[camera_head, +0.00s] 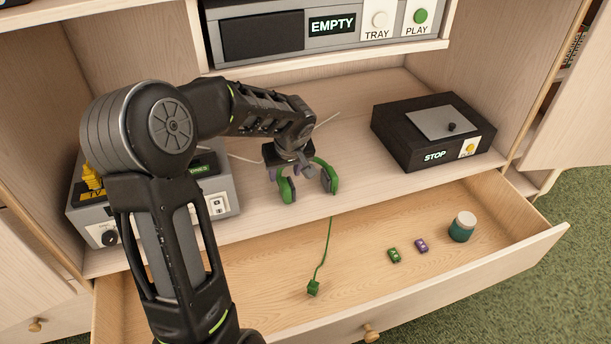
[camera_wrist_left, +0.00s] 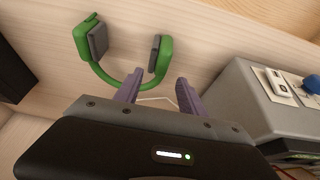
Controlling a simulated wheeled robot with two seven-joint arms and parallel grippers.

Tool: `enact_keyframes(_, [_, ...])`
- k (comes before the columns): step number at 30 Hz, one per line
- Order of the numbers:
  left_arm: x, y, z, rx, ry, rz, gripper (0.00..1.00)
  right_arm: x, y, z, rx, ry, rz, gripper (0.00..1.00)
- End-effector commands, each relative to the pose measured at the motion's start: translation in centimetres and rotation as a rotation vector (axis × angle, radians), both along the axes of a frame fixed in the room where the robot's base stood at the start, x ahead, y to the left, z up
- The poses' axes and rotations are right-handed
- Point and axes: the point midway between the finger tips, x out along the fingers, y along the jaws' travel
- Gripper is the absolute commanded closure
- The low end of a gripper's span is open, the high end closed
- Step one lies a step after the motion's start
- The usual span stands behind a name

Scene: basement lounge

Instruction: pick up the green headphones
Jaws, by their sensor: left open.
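The green headphones (camera_head: 333,177) stand on the shelf above the open drawer, near its front edge, with two green cups and grey pads. They also show in the left wrist view (camera_wrist_left: 165,57), where the curved band lies at the tips of my fingers. My left gripper (camera_head: 288,172) is open, with its purple fingers right at the headphones. In the left wrist view, the open left gripper (camera_wrist_left: 158,90) has one finger overlapping the band; whether it touches cannot be told. A green cord (camera_head: 327,245) hangs into the drawer and ends in a green plug (camera_head: 313,288). My right gripper is out of view.
A black box marked STOP (camera_head: 400,140) stands on the shelf at right. A grey device (camera_head: 95,215) with a yellow plug stands at left behind my arm. The open drawer (camera_head: 440,290) holds a green-and-purple pair of small blocks and a jar (camera_head: 462,228).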

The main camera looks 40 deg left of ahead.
Motion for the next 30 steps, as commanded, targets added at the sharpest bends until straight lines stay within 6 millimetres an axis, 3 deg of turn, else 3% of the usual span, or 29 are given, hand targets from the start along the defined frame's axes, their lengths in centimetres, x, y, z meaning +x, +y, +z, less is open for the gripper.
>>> enact_keyframes(9, [0.5, 0.8, -2.4, -0.001, 0.002, -0.001, 0.53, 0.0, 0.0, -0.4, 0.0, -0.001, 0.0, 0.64])
enact_keyframes(20, [0.6, 0.9, -2.8, -0.001, 0.0, 0.001, 0.53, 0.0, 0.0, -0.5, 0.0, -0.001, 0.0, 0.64])
enact_keyframes(30, [1.5, 2.3, -6.9, -0.002, 0.001, 0.0, 0.53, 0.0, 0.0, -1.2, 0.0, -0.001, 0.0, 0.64])
